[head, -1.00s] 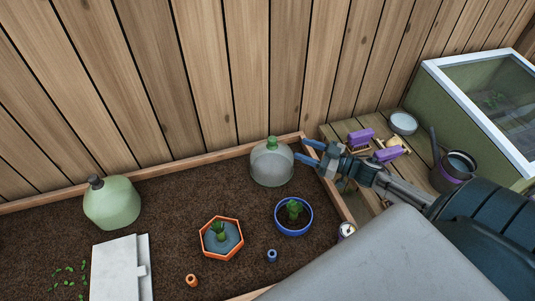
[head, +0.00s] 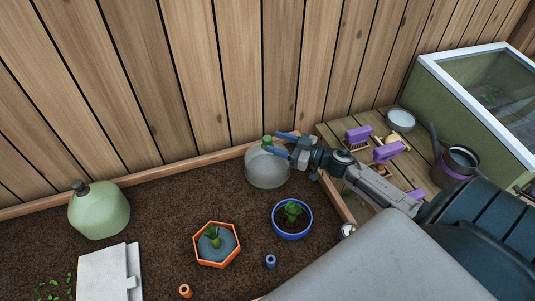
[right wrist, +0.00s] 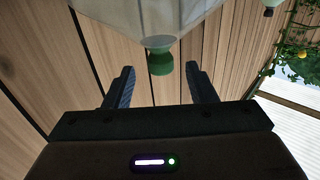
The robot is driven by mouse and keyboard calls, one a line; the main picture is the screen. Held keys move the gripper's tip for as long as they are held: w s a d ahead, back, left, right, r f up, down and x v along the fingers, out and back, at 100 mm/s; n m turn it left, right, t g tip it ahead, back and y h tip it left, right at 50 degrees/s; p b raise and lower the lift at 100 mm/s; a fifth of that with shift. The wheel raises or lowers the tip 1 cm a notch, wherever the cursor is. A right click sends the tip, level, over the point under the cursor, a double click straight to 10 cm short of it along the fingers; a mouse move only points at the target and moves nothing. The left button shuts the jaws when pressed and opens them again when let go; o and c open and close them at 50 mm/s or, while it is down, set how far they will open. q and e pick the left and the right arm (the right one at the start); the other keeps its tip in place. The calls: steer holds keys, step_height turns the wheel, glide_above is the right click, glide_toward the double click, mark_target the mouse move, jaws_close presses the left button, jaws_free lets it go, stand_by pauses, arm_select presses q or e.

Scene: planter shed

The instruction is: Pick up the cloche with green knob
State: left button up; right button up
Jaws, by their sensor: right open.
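The cloche with the green knob (head: 267,172) is a clear, greyish dome standing on the soil near the back edge of the bed. Its green knob (right wrist: 159,56) shows in the right wrist view, centred between the fingertips, with its end just at tip level. My right gripper (head: 273,143) reaches in from the right at knob height. It is open, with one finger on each side of the knob and gaps showing in the right wrist view (right wrist: 160,78). My left gripper is not in view.
A pale green cloche with a dark knob (head: 100,212) stands at the left. An orange hexagonal pot (head: 198,249) and a blue pot (head: 305,227) with plants are in front. The wooden fence (head: 230,75) rises close behind. Purple-handled brushes (head: 360,135) lie at the right.

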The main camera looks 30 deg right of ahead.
mark_target(267, 138)
steer(key=x, duration=0.4)
steer(key=shift+r, duration=0.2)
jaws_close()
